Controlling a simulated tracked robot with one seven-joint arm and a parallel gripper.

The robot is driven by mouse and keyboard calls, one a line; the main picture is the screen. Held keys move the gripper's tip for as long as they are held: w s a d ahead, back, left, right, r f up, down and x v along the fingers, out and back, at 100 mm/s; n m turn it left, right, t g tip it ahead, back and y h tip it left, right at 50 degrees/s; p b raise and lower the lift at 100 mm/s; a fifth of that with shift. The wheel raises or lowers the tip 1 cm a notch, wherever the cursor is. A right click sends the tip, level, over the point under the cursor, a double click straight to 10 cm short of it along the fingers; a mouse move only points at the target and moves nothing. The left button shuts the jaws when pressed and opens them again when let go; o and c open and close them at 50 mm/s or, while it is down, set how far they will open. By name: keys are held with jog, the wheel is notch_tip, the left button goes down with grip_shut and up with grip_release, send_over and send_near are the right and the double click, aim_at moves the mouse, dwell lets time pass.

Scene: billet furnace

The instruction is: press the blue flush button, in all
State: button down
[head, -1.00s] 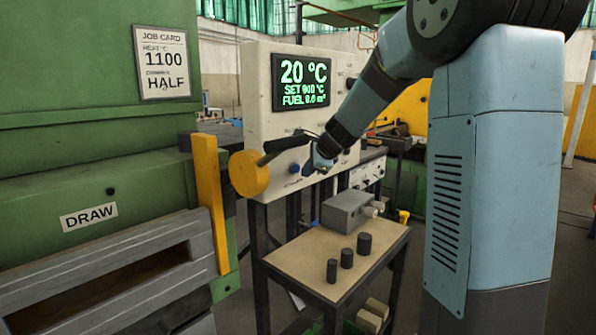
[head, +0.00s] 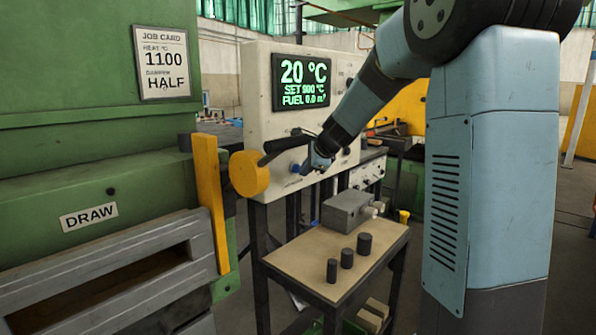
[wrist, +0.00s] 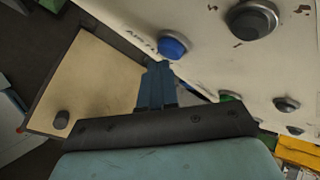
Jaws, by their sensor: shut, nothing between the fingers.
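The blue button (head: 295,168) is on the lower part of the pale control panel (head: 258,110), right of the yellow knob end of a lever. It also shows in the wrist view (wrist: 173,46), round and domed on the panel face. My gripper (head: 309,170) is shut and empty, just right of the button in the head view. In the wrist view my closed fingertips (wrist: 158,68) are just below the button and very close to it. I cannot tell whether they touch it.
A black lever with a yellow end (head: 249,174) sticks out left of the button. A green button (wrist: 230,97) and dark knobs (wrist: 252,19) are on the same panel. A small table (head: 300,255) below carries dark cylinders (head: 347,258) and a grey box (head: 347,211).

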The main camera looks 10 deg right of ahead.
jog(key=shift+w+a, duration=0.25)
jog(key=shift+w, duration=0.1)
dwell(0.6)
jog(key=shift+s+d, duration=0.1)
jog(key=shift+s, duration=0.05)
jog(key=shift+s+d, duration=0.4)
jog(key=shift+s, duration=0.15)
dwell(0.4)
jog(key=s+d, duration=0.1)
jog(key=s, duration=0.1)
jog(key=s+d, duration=0.2)
dwell(0.4)
dwell(0.5)
